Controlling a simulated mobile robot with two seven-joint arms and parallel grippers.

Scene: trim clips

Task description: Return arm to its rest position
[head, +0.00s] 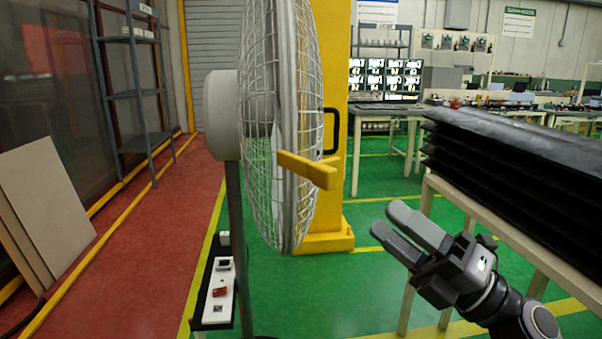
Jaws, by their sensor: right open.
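My right gripper (386,219) reaches in from the lower right, its two grey fingers apart with nothing between them. It points up and to the left, over the green floor as seen from the head. It appears beside the stack of black panels (510,165), with a visible gap to the stack. My left gripper is not in the head view.
A caged fan (285,120) on a grey post stands left of my right gripper. A yellow bar (306,168) shows across its cage. A yellow column (335,60) stands behind. The black panels rest on a light table (460,195). Green floor lies between fan and table.

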